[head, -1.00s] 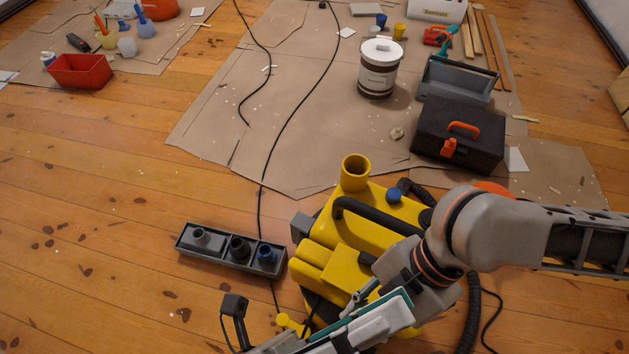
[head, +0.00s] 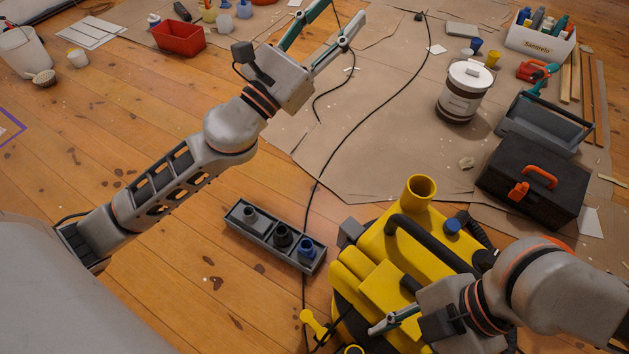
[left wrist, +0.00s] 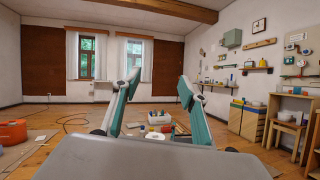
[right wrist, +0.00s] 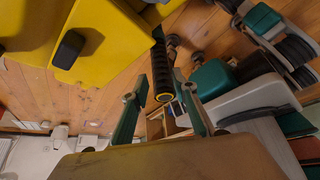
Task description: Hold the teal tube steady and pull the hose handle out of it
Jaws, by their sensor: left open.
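My left gripper (head: 340,10) is raised high over the dropcloth, open and empty; its spread fingers also show in the left wrist view (left wrist: 159,85). My right gripper (right wrist: 160,93) is low over the yellow vacuum (head: 385,255), with its fingers apart. A black ribbed hose (right wrist: 163,70) with a yellow ring end shows between those fingers; I cannot tell how deep it sits, but neither finger appears to close on it. A teal cylinder (right wrist: 211,80) lies just beyond the right finger; I cannot tell whether it is the teal tube. No hose handle is clearly recognisable.
A grey three-part tray (head: 275,238) stands left of the vacuum. A black cord (head: 345,140) crosses the dropcloth. A black toolbox (head: 530,182), a grey tote (head: 545,128) and a lidded bucket (head: 465,92) stand at the right.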

